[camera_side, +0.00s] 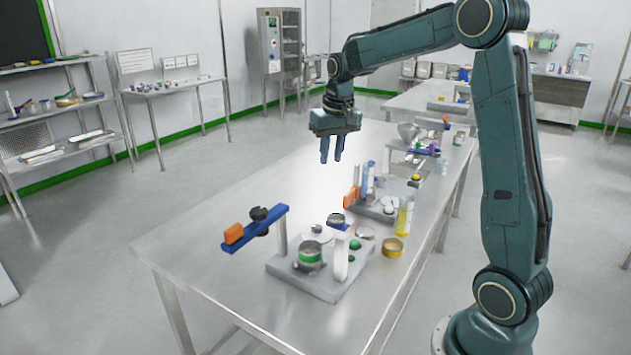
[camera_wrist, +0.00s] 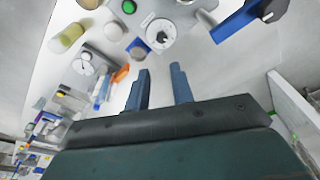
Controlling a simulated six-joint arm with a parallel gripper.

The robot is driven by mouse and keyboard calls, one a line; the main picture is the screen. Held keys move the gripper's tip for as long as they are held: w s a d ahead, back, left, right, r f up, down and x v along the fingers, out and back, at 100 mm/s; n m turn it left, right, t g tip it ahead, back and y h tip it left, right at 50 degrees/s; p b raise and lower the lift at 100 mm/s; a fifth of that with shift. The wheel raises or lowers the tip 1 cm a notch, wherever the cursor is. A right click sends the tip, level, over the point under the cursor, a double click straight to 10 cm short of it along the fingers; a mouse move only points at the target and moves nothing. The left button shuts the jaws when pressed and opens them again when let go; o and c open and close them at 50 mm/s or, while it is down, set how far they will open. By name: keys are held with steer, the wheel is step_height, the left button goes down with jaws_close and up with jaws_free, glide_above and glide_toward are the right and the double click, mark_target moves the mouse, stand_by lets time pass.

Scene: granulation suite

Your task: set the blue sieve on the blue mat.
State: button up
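My gripper (camera_side: 331,162) hangs above the steel table, fingers pointing down. Its two fingers are apart with nothing between them, as the wrist view (camera_wrist: 160,68) also shows. A small blue piece with a dark round top (camera_side: 337,220) sits near the grey machine base, below my gripper and apart from it. In the wrist view a blue patch (camera_wrist: 138,47) shows beside a white dial. I cannot tell for certain whether these are the blue sieve, the blue mat or both, as they are small and partly covered.
The grey machine (camera_side: 322,283) has a raised blue arm (camera_side: 255,230) with an orange end. A second grey device (camera_side: 378,212) stands behind. The table's front left (camera_side: 195,265) is clear.

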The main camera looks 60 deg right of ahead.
steer(key=s+a+r+n+t, duration=0.1)
steer(key=s+a+r+n, duration=0.1)
steer(key=s+a+r, duration=0.5)
steer(key=s+a+f+n+t, duration=0.3)
steer(key=s+a, duration=0.9)
steer(key=s, duration=0.4)
steer(key=shift+s+f+n+y, duration=0.25)
steer(key=shift+f+n+y, duration=0.15)
steer(key=shift+f+n, duration=0.1)
